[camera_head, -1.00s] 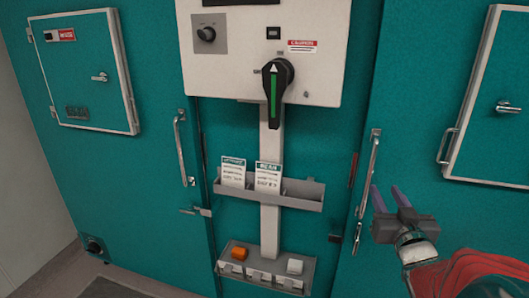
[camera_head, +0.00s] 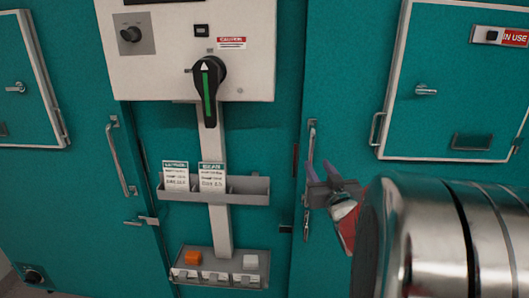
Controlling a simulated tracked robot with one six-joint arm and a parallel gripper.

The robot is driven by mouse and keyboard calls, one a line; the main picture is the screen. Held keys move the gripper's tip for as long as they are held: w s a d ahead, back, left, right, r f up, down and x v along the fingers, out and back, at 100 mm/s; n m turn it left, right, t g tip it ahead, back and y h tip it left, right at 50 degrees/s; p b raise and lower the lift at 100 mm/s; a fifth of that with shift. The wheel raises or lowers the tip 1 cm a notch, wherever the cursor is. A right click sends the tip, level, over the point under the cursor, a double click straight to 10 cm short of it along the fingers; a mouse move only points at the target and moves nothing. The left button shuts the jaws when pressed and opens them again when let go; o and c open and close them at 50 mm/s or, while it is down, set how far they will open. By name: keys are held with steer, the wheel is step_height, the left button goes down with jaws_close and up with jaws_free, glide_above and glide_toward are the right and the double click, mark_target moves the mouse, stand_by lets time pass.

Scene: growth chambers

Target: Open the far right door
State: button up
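The large teal door (camera_head: 345,105) on the right has a vertical metal bar handle (camera_head: 306,198) near its left edge. My gripper (camera_head: 318,150) is beside this handle, with its two purple fingers apart and nothing seen between them. The left finger overlaps the handle in the picture; I cannot tell if it touches. The fingers point up and slightly left. A smaller white-framed door (camera_head: 452,62) with an "IN USE" label and a small lever (camera_head: 426,90) is set into the right door. My arm hides the lower right.
The control panel (camera_head: 180,75) with a black rotary handle (camera_head: 208,90) is left of the gripper. Below it are a card tray (camera_head: 245,190) and a button box (camera_head: 250,262). Another teal door with a bar handle (camera_head: 118,160) stands at the left.

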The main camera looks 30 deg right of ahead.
mark_target(313, 157)
steer(key=shift+x, duration=3.7)
steer(key=shift+c, duration=0.4)
jaws_close()
steer(key=shift+d, duration=0.2)
steer(key=shift+s+a, duration=0.1)
steer(key=shift+a, duration=0.05)
